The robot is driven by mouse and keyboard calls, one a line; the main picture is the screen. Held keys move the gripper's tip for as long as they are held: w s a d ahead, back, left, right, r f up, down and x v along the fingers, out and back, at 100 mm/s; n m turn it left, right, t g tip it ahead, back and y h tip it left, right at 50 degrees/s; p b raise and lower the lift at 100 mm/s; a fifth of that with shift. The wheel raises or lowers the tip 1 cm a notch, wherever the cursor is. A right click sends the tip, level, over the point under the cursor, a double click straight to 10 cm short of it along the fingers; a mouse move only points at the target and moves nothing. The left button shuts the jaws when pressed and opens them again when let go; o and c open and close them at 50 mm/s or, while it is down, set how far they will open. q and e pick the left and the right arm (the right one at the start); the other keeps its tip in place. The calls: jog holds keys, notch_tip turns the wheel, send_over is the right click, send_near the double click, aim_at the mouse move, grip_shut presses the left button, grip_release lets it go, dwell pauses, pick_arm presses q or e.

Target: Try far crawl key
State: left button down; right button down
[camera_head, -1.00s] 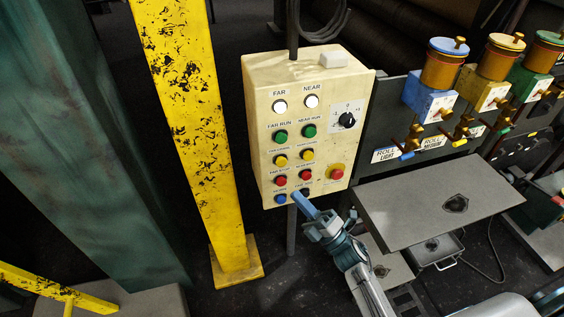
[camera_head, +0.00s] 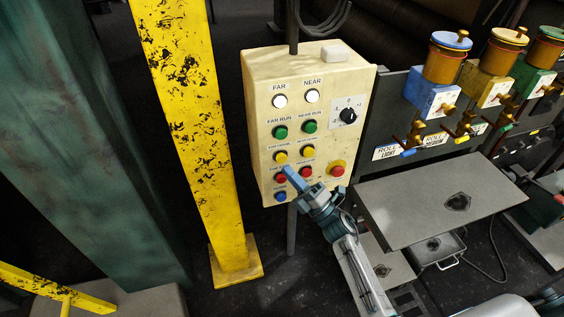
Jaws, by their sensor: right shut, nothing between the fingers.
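The cream control box (camera_head: 258,110) hangs on a pole in the middle of the head view. Its left column, under FAR, has a white lamp (camera_head: 280,101), a green FAR RUN button (camera_head: 280,132), a yellow button (camera_head: 281,157) whose small label seems to read FAR CRAWL, a red button (camera_head: 280,178) and a blue button (camera_head: 281,196). My right gripper (camera_head: 288,173) is shut and empty. Its tip is in front of the panel, just below and right of the yellow button, beside the left red button. I cannot tell whether it touches. My left gripper is not in view.
The right column has a white lamp (camera_head: 312,96), a green button (camera_head: 310,127), a yellow button (camera_head: 308,152) and a red button (camera_head: 305,172). A black knob (camera_head: 348,115) and red stop button (camera_head: 337,171) sit further right. A yellow post (camera_head: 190,120) stands left; a grey shelf (camera_head: 430,200) is right.

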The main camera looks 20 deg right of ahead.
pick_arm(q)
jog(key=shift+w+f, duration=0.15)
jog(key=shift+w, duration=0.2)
pick_arm(e)
jog(key=shift+w, duration=0.55)
pick_arm(q)
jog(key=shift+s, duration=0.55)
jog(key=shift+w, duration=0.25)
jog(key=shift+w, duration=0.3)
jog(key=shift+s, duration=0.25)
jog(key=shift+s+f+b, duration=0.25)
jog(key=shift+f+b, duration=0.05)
jog(key=shift+b, duration=0.05)
pick_arm(e)
jog(key=shift+w, duration=0.45)
